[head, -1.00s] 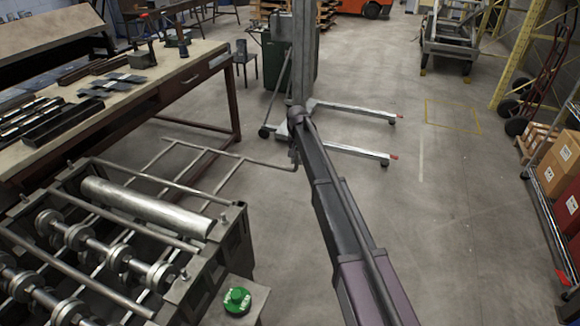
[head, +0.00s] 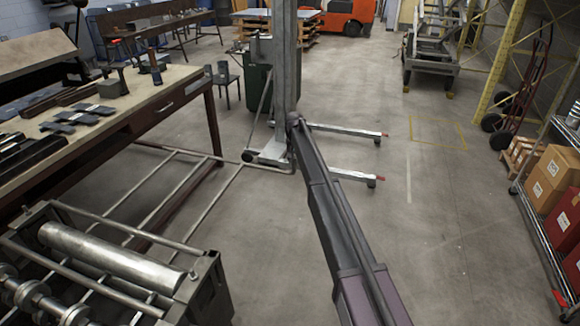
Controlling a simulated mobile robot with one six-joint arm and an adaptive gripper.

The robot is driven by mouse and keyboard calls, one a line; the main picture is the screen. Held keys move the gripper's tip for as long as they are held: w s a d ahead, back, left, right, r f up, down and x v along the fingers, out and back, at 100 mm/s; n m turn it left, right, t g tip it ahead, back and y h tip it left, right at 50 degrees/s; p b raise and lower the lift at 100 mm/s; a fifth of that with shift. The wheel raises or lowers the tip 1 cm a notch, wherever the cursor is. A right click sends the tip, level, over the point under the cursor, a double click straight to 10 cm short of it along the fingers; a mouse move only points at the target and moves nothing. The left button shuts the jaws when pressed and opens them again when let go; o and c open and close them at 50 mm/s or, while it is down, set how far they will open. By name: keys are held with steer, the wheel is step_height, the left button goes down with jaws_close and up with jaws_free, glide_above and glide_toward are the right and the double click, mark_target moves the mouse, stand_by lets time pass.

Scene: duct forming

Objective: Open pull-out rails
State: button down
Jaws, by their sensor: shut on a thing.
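The pull-out rails (head: 205,207) are a grey tubular frame that reaches out from the roll-forming machine (head: 207,285) at the lower left, low over the floor. Several bars run outward to a cross bar, and a bent end (head: 280,171) points right toward my arm. My arm stretches from the bottom right up to the middle of the head view. My gripper (head: 292,160) is at the arm's far end, small and mostly hidden by the wrist. It is shut on the rail frame's bent end.
A workbench (head: 150,105) with metal parts stands at the left, its legs close to the rails. A grey lift (head: 284,80) with floor legs stands just beyond my gripper. A shelf with boxes (head: 548,175) is at the right. The floor between arm and shelf is clear.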

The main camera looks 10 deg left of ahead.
steer(key=shift+w, duration=0.35)
steer(key=c, duration=0.6)
jaws_free()
steer(key=shift+s+f, duration=0.1)
steer(key=shift+s, duration=0.1)
